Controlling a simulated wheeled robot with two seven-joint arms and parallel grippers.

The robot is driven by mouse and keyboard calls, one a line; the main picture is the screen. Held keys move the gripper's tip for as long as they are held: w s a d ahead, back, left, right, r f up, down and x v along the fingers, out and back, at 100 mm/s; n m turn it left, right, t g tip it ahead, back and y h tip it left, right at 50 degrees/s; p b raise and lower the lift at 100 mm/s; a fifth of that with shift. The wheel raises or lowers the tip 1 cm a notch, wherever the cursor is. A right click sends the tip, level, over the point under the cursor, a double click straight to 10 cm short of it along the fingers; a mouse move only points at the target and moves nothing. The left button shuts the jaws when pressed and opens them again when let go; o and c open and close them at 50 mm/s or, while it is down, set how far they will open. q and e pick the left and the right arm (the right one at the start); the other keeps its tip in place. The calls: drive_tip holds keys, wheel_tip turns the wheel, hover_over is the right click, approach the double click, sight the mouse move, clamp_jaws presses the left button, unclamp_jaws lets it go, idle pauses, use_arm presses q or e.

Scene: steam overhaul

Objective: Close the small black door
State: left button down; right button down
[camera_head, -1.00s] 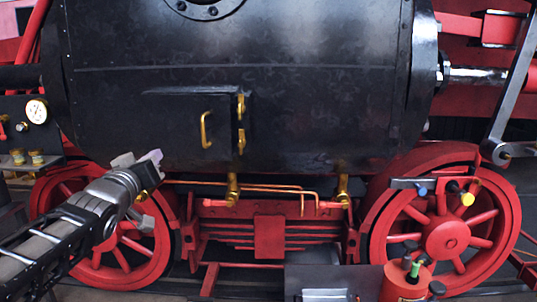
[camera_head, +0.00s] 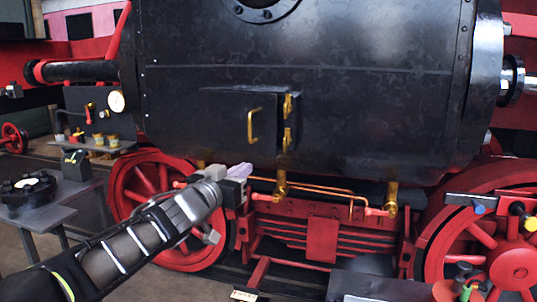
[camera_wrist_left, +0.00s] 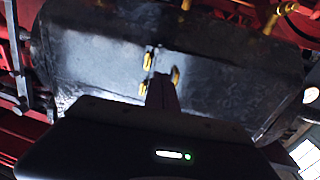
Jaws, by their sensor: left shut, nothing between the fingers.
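The small black door (camera_head: 232,118) is on the side of the black boiler, in the middle of the head view. It has a gold handle (camera_head: 251,126) on its face and gold hinges (camera_head: 288,107) on its right side. It seems to stand slightly off the boiler, but I cannot tell by how much. My left gripper (camera_head: 240,172) is shut and empty, below and a little left of the handle, apparently apart from the door. In the left wrist view its fingers (camera_wrist_left: 161,92) point towards the boiler (camera_wrist_left: 95,55) and its gold fittings. My right gripper is not in view.
Copper pipes (camera_head: 315,187) and gold valves run below the boiler. Red wheels (camera_head: 145,190) stand at left and right. A grey table (camera_head: 50,205) with a black round part is at the left. A red canister (camera_head: 447,291) stands at the lower right.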

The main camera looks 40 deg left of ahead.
sight(274, 147)
use_arm(q)
drive_tip(key=w+a, duration=0.1)
drive_tip(key=w, duration=0.8)
drive_tip(key=w+a, duration=0.1)
drive_tip(key=w, duration=0.3)
drive_tip(key=shift+w+a, duration=0.3)
drive_tip(key=shift+w, duration=0.45)
drive_tip(key=w+p, duration=0.1)
drive_tip(key=w, duration=0.1)
drive_tip(key=shift+w+a+r+p, duration=0.1)
drive_tip(key=shift+w+a+p, duration=0.1)
drive_tip(key=shift+w+p, duration=0.2)
drive_tip(key=shift+r, duration=0.1)
drive_tip(key=shift+s, duration=0.1)
drive_tip(key=shift+r, duration=0.15)
